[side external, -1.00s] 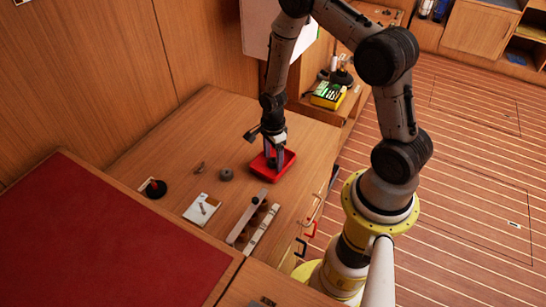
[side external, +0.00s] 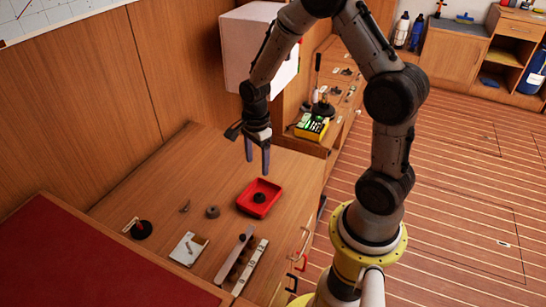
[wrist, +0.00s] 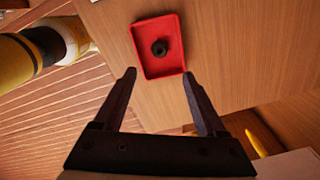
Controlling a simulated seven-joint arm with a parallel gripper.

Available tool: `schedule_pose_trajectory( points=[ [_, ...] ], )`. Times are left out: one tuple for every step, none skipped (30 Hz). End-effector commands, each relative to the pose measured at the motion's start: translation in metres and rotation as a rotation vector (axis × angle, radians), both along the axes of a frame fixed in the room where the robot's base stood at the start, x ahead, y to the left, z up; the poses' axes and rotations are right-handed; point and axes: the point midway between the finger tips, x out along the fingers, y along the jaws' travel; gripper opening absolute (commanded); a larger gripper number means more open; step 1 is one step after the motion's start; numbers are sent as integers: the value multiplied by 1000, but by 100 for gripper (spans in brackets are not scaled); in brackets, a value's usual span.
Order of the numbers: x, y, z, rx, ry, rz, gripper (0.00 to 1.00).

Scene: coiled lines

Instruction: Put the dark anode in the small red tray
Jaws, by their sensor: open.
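The small red tray (side external: 272,188) sits on the wooden bench top, and it also shows in the wrist view (wrist: 142,32). A dark round piece, which looks like the dark anode (side external: 259,198), lies inside the tray near its middle. In the wrist view the dark anode (wrist: 159,48) shows a round top and touches no finger. My gripper (side external: 258,170) is open and empty, raised above the bench behind the tray. Its two fingers also show apart in the wrist view (wrist: 162,82), with the tray beyond them.
A grey ring-like piece (side external: 212,212) and a small metal part (side external: 185,206) lie left of the tray. A black disc (side external: 141,229), a white pad (side external: 188,248) and a slotted strip (side external: 250,265) lie nearer. The bench behind these is clear.

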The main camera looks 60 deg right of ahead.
Motion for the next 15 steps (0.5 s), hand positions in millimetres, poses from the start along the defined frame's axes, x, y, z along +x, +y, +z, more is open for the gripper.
schedule_pose_trajectory(
  points=[
    [1, 5, 17, -10, -27, 72, 73],
    [0, 8, 29, -16, -40, 131, 73],
    [-3, 14, 46, -28, -64, 225, 73],
    [-6, 19, 60, -39, -81, 303, 73],
    [-10, 25, 75, -51, -100, 389, 73],
    [-17, 32, 94, -71, -124, 507, 73],
    [-23, 38, 108, -87, -142, 597, 73],
    [-30, 44, 120, -105, -158, 688, 73],
    [-40, 51, 136, -129, -179, 808, 73],
    [-48, 56, 147, -151, -196, 897, 73],
    [-57, 61, 158, -172, -210, 987, 73],
    [-69, 68, 170, -204, -229, 1104, 73],
    [-78, 72, 178, -228, -242, 1192, 73],
    [-88, 77, 186, -253, -252, 1277, 73],
    [-100, 81, 194, -289, -267, 1385, 73]
  ],
)
